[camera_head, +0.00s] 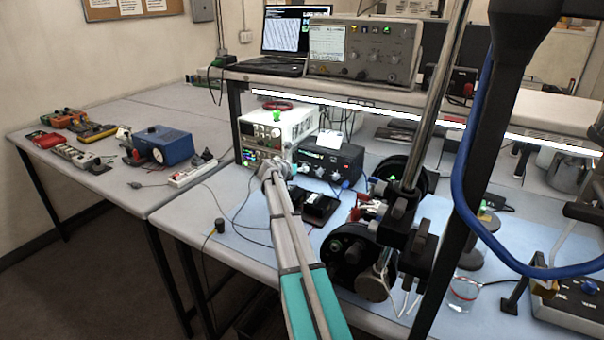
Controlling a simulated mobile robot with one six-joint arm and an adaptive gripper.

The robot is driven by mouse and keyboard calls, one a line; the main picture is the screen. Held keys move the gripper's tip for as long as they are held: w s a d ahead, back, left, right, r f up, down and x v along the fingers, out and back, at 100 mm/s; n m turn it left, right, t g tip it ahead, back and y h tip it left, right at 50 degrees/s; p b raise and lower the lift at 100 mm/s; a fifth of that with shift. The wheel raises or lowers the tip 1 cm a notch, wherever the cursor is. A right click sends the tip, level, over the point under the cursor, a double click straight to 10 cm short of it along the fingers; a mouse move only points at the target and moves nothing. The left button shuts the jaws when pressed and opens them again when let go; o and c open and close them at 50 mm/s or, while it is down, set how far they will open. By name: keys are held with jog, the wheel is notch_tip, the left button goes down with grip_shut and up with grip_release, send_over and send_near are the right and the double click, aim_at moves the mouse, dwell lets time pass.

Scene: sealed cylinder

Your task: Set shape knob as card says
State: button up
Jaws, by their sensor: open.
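My gripper (273,170) is at the far end of my grey and teal arm, which rises from the bottom middle. It is open and small in view, in front of a white bench instrument (290,124) with a lit display and small knobs. A black box unit (328,158) with a green display and several knobs stands just right of it. I cannot tell which knob is the shape knob, as no label is readable. A white card-like piece (331,140) stands behind the black unit; its text cannot be read. I cannot tell whether the gripper touches anything.
An oscilloscope (362,50) and a laptop (295,32) sit on the raised shelf (450,90). Metal rods and black round parts (352,256) crowd the right side. A glass beaker (463,293) stands near the front. The left bench holds a blue device (162,146).

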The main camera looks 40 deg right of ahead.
jog(key=shift+x, duration=1)
grip_shut()
